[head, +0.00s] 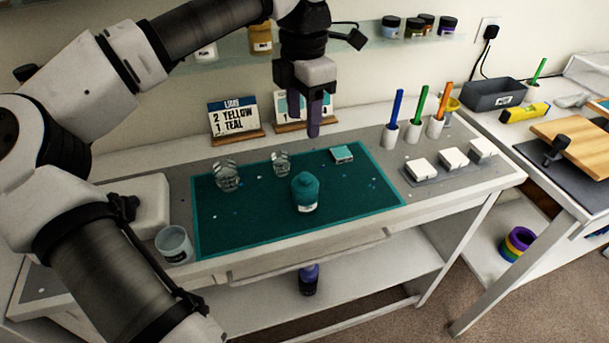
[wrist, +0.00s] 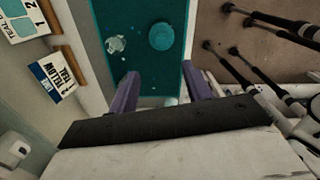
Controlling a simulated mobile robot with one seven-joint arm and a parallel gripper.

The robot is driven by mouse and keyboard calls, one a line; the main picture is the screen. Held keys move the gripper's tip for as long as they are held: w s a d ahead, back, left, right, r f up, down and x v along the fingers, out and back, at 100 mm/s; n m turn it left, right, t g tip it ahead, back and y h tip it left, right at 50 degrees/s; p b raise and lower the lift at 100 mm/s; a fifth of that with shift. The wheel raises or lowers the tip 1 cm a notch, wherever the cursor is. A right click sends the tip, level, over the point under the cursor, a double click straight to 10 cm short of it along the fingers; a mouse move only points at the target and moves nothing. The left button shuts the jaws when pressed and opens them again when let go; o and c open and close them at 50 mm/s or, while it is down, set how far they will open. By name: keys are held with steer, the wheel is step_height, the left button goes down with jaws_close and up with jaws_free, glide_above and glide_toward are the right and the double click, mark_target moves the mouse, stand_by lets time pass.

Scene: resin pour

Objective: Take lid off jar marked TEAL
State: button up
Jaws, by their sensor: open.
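A teal jar (head: 305,196) with a teal lid (head: 305,179) stands upright on the teal mat (head: 245,226), near the middle. The lid sits on the jar. No marking on the jar is readable. From above in the wrist view, the lid (wrist: 161,36) is a round teal disc beyond my fingertips. My gripper (head: 314,118) is open, above the back part of the mat, higher than the jar and apart from it. In the wrist view my gripper (wrist: 162,84) shows two purple fingers spread wide, with no object gripped between them.
Two clear glasses (head: 227,176) (head: 281,163) stand behind and left of the jar. A small teal-topped block (head: 342,154) lies at the mat's back right. A recipe card (head: 233,117) stands behind. White blocks (head: 420,168) and pen holders (head: 413,133) are at right. The mat's front right is clear.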

steer(key=p, duration=0.1)
glide_above(305, 176)
step_height(305, 176, down, 8)
steer(key=shift+w+r, duration=0.15)
steer(key=shift+f+p, duration=1.4)
steer(key=shift+f, duration=1.25)
steer(key=c, duration=1.1)
